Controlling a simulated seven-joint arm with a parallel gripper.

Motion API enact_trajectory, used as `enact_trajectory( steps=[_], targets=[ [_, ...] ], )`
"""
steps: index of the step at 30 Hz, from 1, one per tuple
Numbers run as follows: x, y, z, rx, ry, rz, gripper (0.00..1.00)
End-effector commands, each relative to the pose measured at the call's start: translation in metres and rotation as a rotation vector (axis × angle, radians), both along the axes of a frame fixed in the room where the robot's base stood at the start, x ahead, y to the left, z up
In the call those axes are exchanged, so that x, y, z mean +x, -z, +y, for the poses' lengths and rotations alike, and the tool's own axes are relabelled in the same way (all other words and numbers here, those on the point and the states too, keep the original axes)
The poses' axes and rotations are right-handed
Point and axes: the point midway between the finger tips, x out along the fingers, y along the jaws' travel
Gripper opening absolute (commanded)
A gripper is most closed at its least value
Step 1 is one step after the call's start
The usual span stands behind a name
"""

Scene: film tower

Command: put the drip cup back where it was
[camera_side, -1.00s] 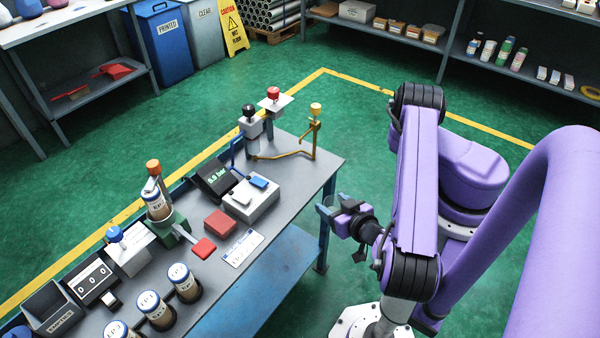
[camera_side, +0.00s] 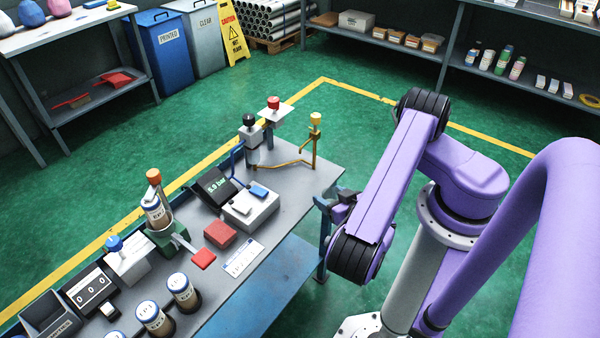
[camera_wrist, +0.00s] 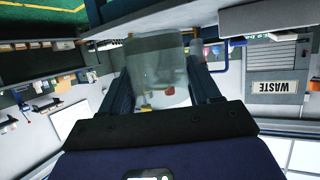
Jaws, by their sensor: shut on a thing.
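The drip cup (camera_wrist: 160,72), a clear, see-through cup, sits between the two fingers of my gripper (camera_wrist: 160,88) in the wrist view. The fingers are shut on its sides. In the side view my gripper (camera_side: 328,200) is just off the right front edge of the workbench (camera_side: 312,185), partly covered by my own arm. I cannot make out the cup there. A brass spout with a yellow knob (camera_side: 315,118) stands at the far right end of the bench.
Black-knob (camera_side: 249,121) and red-knob (camera_side: 273,103) fittings stand near the spout. A pressure display (camera_side: 215,186), red block (camera_side: 220,234) and labelled jars (camera_side: 183,290) occupy the bench. A panel marked WASTE (camera_wrist: 280,86) shows in the wrist view. Bare bench top lies around the spout's base.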

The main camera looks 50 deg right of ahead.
Motion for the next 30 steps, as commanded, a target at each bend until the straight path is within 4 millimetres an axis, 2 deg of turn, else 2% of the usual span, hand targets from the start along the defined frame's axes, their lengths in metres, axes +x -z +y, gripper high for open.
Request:
enact_trajectory(
  steps=[14, 27, 30],
  targets=[
    [0.042, 0.001, -0.019, 0.007, 0.013, 0.005, 0.28],
    [0.112, 0.0, -0.047, 0.008, 0.007, -0.004, 0.28],
    [0.12, 0.0, -0.05, 0.003, 0.002, -0.001, 0.28]
  ],
)
